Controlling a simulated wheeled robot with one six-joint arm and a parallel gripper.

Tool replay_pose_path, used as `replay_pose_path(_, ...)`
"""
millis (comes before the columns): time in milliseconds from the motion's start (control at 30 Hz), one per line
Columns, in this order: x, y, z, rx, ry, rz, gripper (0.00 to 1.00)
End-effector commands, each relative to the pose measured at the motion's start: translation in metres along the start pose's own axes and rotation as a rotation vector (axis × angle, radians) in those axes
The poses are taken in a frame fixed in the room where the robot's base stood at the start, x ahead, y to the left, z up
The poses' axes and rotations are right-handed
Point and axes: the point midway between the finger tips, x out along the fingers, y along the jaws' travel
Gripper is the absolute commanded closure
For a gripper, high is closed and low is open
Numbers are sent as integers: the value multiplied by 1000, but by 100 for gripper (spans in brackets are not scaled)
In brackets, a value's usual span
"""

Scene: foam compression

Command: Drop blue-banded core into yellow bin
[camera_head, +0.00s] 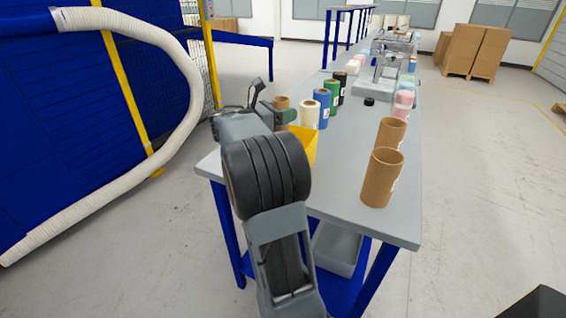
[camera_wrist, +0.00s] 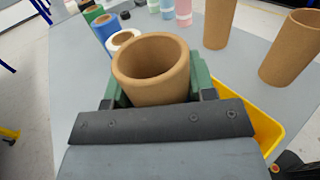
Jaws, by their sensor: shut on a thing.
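My gripper (camera_head: 287,115) is shut on a brown cardboard core (camera_wrist: 152,88), held between its green fingers with the open end up in the wrist view. In the head view the held core (camera_head: 281,102) shows at the far left side of the table. No blue band shows on its visible part; its lower part is hidden. The yellow bin (camera_head: 304,146) is partly hidden behind my arm. In the wrist view the bin (camera_wrist: 268,132) lies below and to the right of the gripper. I cannot tell if the core is over it.
White (camera_head: 310,115), blue (camera_head: 322,108), green (camera_head: 332,95) and black (camera_head: 340,86) rolls stand in a row along the table's left edge. Two brown cores (camera_head: 382,177) (camera_head: 390,132) stand on the right. The grey table (camera_head: 345,165) is bare between them. A machine (camera_head: 380,75) stands farther back.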

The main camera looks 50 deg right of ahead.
Motion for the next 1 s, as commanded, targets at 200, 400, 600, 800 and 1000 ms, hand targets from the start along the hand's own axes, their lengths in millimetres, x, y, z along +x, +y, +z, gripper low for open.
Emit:
replay_pose_path(200, -1, 0, -23, 0, 0, 1, 72)
replay_pose_path(400, -1, 0, -23, 0, 0, 2, 72)
replay_pose_path(600, -1, 0, -22, 0, 0, 2, 41)
replay_pose_path(800, -1, 0, -22, 0, 0, 2, 22)
replay_pose_path(1000, -1, 0, -23, 0, 0, 2, 20)
